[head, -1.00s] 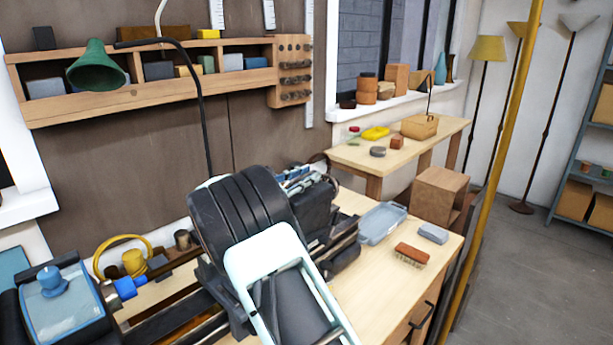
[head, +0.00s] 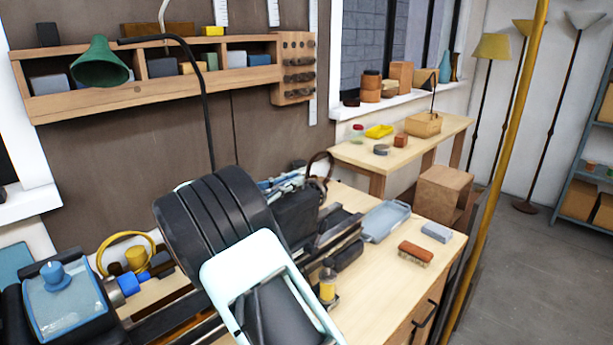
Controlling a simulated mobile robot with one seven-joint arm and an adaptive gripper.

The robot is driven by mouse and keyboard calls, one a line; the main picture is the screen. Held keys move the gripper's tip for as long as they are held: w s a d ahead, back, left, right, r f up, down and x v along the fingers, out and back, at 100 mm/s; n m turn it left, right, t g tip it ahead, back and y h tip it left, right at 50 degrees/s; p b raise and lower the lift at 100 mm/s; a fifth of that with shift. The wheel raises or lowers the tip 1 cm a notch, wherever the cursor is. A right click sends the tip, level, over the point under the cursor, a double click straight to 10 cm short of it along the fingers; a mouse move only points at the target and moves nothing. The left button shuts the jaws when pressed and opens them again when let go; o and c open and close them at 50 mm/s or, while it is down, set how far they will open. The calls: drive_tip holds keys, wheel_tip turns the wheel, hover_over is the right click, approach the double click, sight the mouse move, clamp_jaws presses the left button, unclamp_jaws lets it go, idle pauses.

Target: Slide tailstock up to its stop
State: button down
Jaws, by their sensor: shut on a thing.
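The lathe bed (head: 340,233) runs from the lower left to the back right across the bench. The headstock (head: 62,300), with a pale blue top and blue knob, is at its left end. The tailstock (head: 297,212), a dark block, sits on the bed right of my arm and partly behind it. My gripper (head: 290,180) is at the top of the tailstock and shut on it. The jaws are mostly hidden, so the exact grip is not visible. The stop cannot be made out, and my arm covers the bed between headstock and tailstock.
A grey-blue tray (head: 386,221), a brush (head: 415,253) and a grey block (head: 436,232) lie on the right of the bench (head: 385,285). A small yellow bottle (head: 328,282) stands before the bed. A green lamp (head: 99,65) hangs at upper left.

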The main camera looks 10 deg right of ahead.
drive_tip(key=v, duration=0.7)
drive_tip(key=shift+s, duration=0.1)
drive_tip(key=shift+s+a+f, duration=0.1)
drive_tip(key=shift+s+a, duration=0.25)
drive_tip(key=shift+a, duration=0.2)
drive_tip(key=c, duration=2)
unclamp_jaws()
drive_tip(key=shift+s+a, duration=0.15)
drive_tip(key=shift+a, duration=0.05)
drive_tip(key=shift+c, duration=0.2)
drive_tip(key=shift+d, duration=0.15)
wheel_tip(320, 180, up, 10)
